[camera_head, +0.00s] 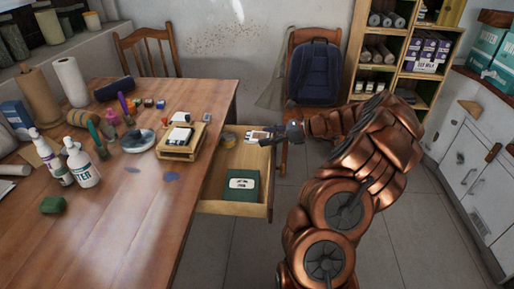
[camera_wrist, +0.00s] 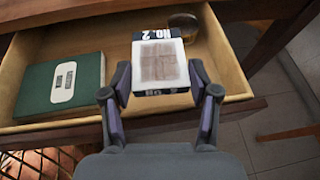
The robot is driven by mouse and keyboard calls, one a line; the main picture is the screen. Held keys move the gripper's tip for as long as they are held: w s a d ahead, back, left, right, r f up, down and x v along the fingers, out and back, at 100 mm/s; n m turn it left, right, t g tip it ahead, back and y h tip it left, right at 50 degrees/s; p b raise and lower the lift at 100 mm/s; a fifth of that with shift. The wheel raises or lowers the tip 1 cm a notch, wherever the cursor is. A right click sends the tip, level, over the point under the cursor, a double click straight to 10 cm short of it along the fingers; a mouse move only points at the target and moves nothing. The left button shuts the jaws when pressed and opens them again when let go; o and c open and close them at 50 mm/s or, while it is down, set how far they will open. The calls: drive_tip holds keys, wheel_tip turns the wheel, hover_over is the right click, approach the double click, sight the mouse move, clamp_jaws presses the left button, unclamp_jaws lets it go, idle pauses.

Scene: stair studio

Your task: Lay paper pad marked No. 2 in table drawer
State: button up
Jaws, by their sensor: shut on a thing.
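The paper pad marked No. 2 (camera_wrist: 160,62) is a small white and dark block with a brownish picture on its face; "NO. 2" shows on its edge. My gripper (camera_wrist: 161,88) is shut on it, one finger at each side. In the head view, my gripper (camera_head: 279,134) holds the pad (camera_head: 258,135) over the far part of the open table drawer (camera_head: 232,209). I cannot tell whether the pad touches the drawer floor. The drawer also shows in the wrist view (camera_wrist: 236,82).
A green book with a white label (camera_head: 242,184) lies in the drawer's near part. A round jar (camera_wrist: 184,25) stands in the drawer beyond the pad. The wooden table (camera_head: 130,215) holds bottles, a dish and a wooden tray (camera_head: 178,154). A chair with a blue backpack (camera_head: 314,72) stands behind.

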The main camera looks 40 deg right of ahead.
sight(257, 139)
drive_tip(key=a, duration=0.1)
drive_tip(key=w+a, duration=0.1)
drive_tip(key=a, duration=0.1)
drive_tip(key=shift+w+a+f, duration=0.15)
drive_tip(key=shift+a+f, duration=0.05)
drive_tip(key=shift+a, duration=0.05)
drive_tip(key=shift+f+b, duration=0.35)
drive_tip(key=shift+f, duration=1.35)
drive_tip(key=shift+f, duration=0.65)
drive_tip(key=o, duration=1.2)
drive_tip(key=shift+f, duration=0.15)
